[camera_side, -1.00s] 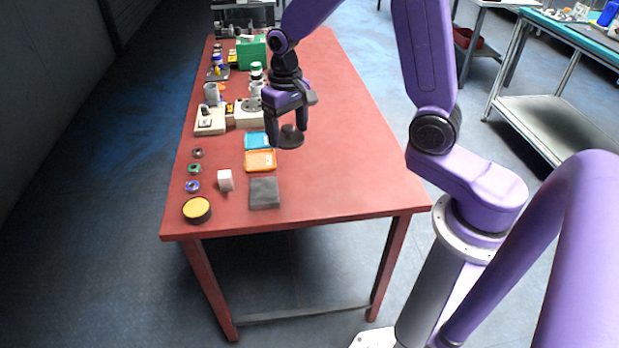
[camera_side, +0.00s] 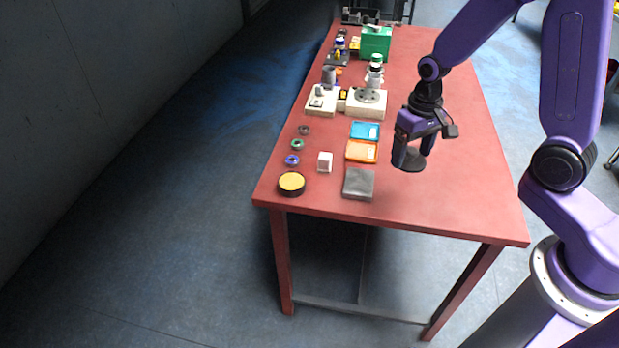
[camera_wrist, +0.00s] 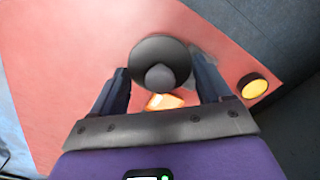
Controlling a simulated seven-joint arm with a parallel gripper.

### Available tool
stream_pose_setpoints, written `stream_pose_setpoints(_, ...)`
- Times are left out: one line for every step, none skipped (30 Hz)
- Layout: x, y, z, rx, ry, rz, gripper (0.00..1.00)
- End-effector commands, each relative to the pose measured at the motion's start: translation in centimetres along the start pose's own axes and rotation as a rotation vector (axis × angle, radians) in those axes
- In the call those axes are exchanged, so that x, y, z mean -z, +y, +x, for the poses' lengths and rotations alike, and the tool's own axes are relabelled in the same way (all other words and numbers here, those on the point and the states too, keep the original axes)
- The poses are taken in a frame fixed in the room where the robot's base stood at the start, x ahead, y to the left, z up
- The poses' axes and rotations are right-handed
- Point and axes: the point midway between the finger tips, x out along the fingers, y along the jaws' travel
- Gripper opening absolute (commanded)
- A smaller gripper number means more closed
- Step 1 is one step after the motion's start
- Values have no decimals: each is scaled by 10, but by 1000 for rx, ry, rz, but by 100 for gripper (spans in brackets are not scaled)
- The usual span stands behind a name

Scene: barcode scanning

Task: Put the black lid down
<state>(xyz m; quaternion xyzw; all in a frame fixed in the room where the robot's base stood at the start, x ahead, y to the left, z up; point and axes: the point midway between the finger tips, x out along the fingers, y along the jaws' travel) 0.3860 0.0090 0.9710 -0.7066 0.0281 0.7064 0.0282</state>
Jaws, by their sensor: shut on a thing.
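The black lid (camera_side: 411,161) is a dark round disc with a knob on top. My gripper (camera_side: 412,156) is shut on it and holds it over the right part of the red table, to the right of the orange box (camera_side: 361,151). In the wrist view the lid (camera_wrist: 160,52) sits between the two fingers of my gripper (camera_wrist: 160,78), with its grey knob facing the camera. I cannot tell how much gap there is between the lid and the table. The fingers hide part of the lid in the side view.
The red table (camera_side: 450,205) has clear room to the right and in front. A grey box (camera_side: 358,184), a blue box (camera_side: 365,131), a white cube (camera_side: 325,162) and a yellow-topped round tin (camera_side: 291,183) stand to the left. White devices (camera_side: 366,104) stand farther back.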

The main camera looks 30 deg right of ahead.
Motion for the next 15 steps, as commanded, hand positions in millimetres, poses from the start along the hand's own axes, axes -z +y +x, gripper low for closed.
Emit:
stream_pose_setpoints(4,-7,-1,0,1,39,48)
stream_pose_setpoints(6,-11,-2,0,1,69,48)
stream_pose_setpoints(9,-18,-3,1,2,114,48)
stream_pose_setpoints(11,-23,-3,1,2,150,48)
stream_pose_setpoints(14,-28,-4,1,1,188,48)
stream_pose_setpoints(16,-35,-5,0,0,238,48)
stream_pose_setpoints(19,-40,-6,1,1,276,48)
stream_pose_setpoints(21,-45,-6,1,2,314,48)
stream_pose_setpoints(23,-52,-8,1,1,364,48)
stream_pose_setpoints(25,-58,-8,1,1,403,48)
stream_pose_setpoints(26,-63,-9,1,1,440,48)
stream_pose_setpoints(29,-71,-10,1,1,491,48)
stream_pose_setpoints(30,-76,-11,0,0,530,48)
stream_pose_setpoints(32,-82,-12,1,1,566,48)
stream_pose_setpoints(34,-89,-13,1,1,617,48)
